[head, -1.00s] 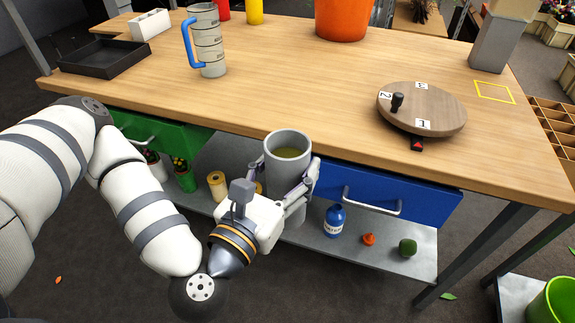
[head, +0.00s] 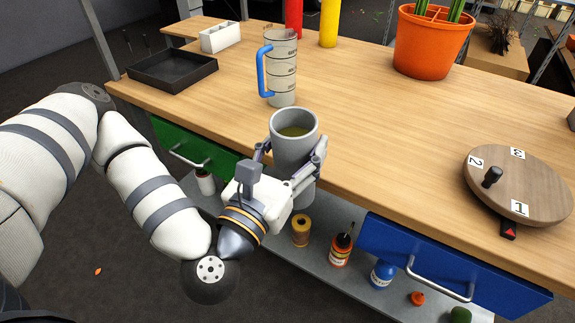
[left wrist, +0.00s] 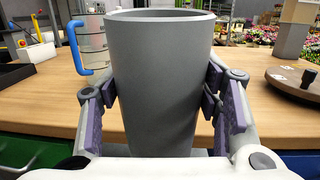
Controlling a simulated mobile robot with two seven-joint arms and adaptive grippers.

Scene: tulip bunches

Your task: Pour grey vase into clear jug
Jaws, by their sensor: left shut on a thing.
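The grey vase (head: 294,145) is held upright by my left gripper (head: 292,165), at the front edge of the workbench. Yellowish-green liquid (head: 296,131) shows inside its mouth. In the left wrist view the vase (left wrist: 162,85) fills the middle, with a purple-padded finger of my left gripper (left wrist: 163,105) on each side. The clear jug (head: 283,72), with measuring marks and a blue handle on its left, stands on the bench just behind the vase. It also shows in the left wrist view (left wrist: 92,42), partly hidden by the vase. My right gripper is not in view.
On the bench (head: 365,130) are a black tray (head: 172,70), a white box (head: 221,37), an orange pot (head: 430,45) and a round numbered wooden board (head: 535,185). A green drawer (head: 195,150) and a blue drawer (head: 450,265) are below. The bench right of the jug is clear.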

